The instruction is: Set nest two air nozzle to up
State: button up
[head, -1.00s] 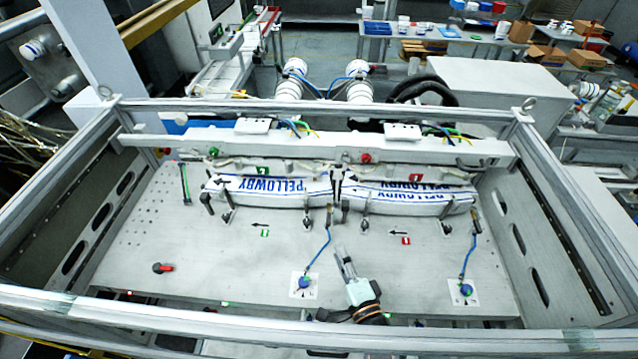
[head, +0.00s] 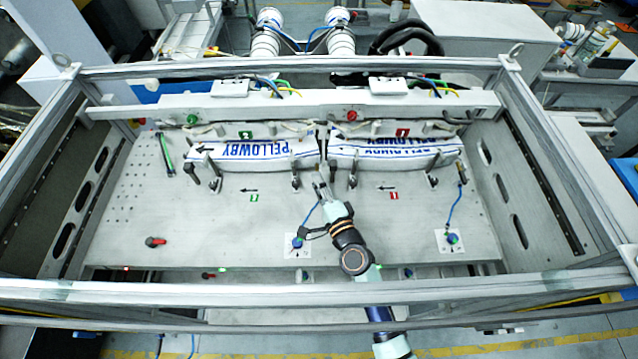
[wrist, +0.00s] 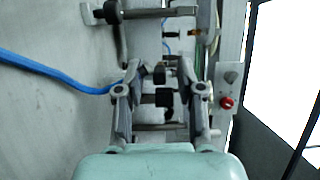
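My gripper (head: 322,190) is just in front of the gap between the nests. In the wrist view, its fingers (wrist: 160,80) are apart, with dark fittings visible between them.
Nest one, with red 1 labels (head: 402,132), holds a similar bundle (head: 395,156). Its blue hose (head: 455,208) is at the right. Clamps (head: 215,178) stand along the nest fronts. A frame rail (head: 300,290) crosses the front. The left plate is mostly clear.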

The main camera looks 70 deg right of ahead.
jog(key=shift+c, duration=0.3)
grip_shut()
jog(key=f+b, duration=0.1)
jog(key=b, duration=0.2)
jog(key=shift+f, duration=0.1)
jog(key=shift+f+b, duration=0.1)
jog(key=shift+b, duration=0.9)
jog(key=shift+r+t+h+b, duration=0.2)
jog(key=shift+t+h+b, duration=0.2)
jog(key=shift+b, duration=0.35)
jog(key=shift+r, duration=0.2)
jog(key=shift+o, duration=0.3)
grip_release()
